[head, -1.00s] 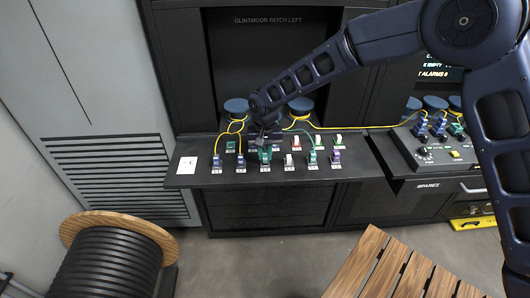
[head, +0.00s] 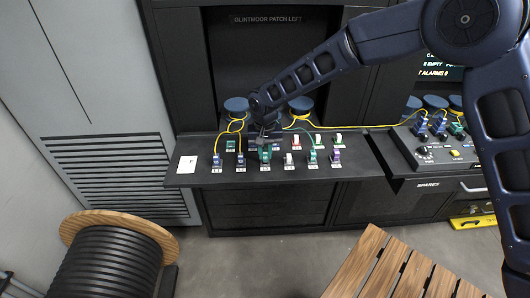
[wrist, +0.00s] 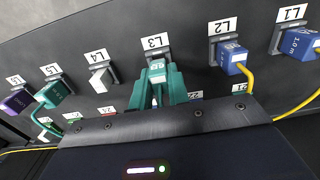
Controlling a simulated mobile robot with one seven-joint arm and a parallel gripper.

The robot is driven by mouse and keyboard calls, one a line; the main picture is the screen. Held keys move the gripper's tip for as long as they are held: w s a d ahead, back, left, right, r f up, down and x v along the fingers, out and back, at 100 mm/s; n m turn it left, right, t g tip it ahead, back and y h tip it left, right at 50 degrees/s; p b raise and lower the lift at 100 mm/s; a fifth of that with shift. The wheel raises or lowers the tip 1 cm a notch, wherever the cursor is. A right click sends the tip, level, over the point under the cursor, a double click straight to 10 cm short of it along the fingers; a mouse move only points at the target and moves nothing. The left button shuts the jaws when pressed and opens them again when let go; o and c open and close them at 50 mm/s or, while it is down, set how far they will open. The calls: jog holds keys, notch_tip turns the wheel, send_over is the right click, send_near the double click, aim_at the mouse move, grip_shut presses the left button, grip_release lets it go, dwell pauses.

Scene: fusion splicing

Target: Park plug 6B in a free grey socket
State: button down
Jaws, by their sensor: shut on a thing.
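My gripper (head: 264,141) is over the front row of the bench, in front of the label L3. It is shut on a green plug (wrist: 157,72), which stands at the L3 socket in the wrist view. The plug's printed mark is too small to read surely. I cannot tell whether the plug is fully seated or just at the socket mouth. Blue plugs sit at L2 (wrist: 230,58) and L1 (wrist: 299,43). A white piece (wrist: 103,77) is at L4, a green plug (wrist: 54,93) at L5 and a purple plug (wrist: 17,101) at L6.
A back row of sockets, partly hidden by my gripper, includes a green piece (head: 230,145), a red and white one (head: 297,142) and white ones. Yellow and green cables run behind. A console (head: 436,150) with more plugs stands at right. A white card (head: 187,164) lies at left.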

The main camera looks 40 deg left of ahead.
jog(key=shift+f, duration=0.55)
dwell(0.4)
jog(key=c, duration=1.3)
grip_release()
jog(key=shift+o, duration=0.2)
jog(key=shift+r, duration=0.1)
notch_tip(320, 180, up, 11)
jog(key=shift+f, duration=0.2)
